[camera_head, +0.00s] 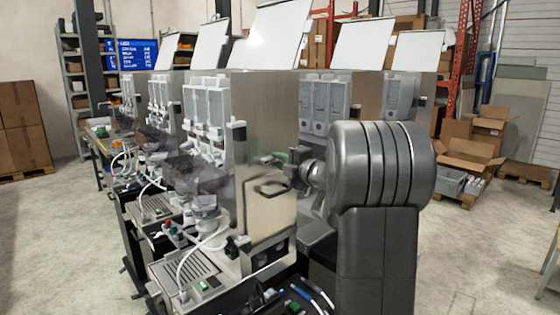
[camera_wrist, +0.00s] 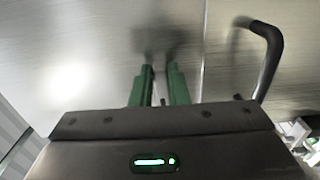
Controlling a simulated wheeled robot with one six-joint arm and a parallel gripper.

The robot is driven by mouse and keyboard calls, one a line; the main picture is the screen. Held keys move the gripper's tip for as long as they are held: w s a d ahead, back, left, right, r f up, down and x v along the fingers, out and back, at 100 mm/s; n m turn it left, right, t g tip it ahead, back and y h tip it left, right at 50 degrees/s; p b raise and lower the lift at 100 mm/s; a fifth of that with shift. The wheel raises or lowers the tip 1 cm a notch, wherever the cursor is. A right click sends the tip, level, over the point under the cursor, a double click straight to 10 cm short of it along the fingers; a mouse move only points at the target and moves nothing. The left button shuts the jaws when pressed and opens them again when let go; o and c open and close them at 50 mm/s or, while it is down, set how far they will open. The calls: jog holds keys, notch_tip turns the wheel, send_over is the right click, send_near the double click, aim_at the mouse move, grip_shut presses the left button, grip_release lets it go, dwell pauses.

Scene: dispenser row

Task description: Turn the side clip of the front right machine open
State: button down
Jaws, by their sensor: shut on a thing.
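The front right machine (camera_head: 255,205) stands in the middle of the head view, its bare steel side panel (camera_wrist: 80,50) filling most of the wrist view. My gripper (camera_head: 279,157) reaches this panel from the right. In the wrist view its two green fingers (camera_wrist: 160,68) point at the panel, close together. They are shut on the side clip (camera_head: 266,160), a small dark piece against the panel. The clip is mostly hidden by the fingers, and dark blurs show on the steel beyond them. I cannot tell the clip's angle.
A black bent handle (camera_wrist: 268,45) stands out from the same panel, right of my fingers; it shows below them in the head view (camera_head: 267,190). More machines (camera_head: 160,105) stand in a row behind. Cardboard boxes (camera_head: 470,160) lie at the right. The floor at left is clear.

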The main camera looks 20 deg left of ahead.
dwell(0.3)
jog(key=c, duration=1.4)
grip_release()
jog(key=shift+d, duration=0.15)
jog(key=b+v, duration=0.3)
jog(key=v, duration=1)
jog(key=shift+s+d, duration=0.2)
jog(key=shift+d, duration=0.1)
jog(key=p+x, duration=0.3)
jog(key=x, duration=1.1)
jog(key=shift+d, duration=0.1)
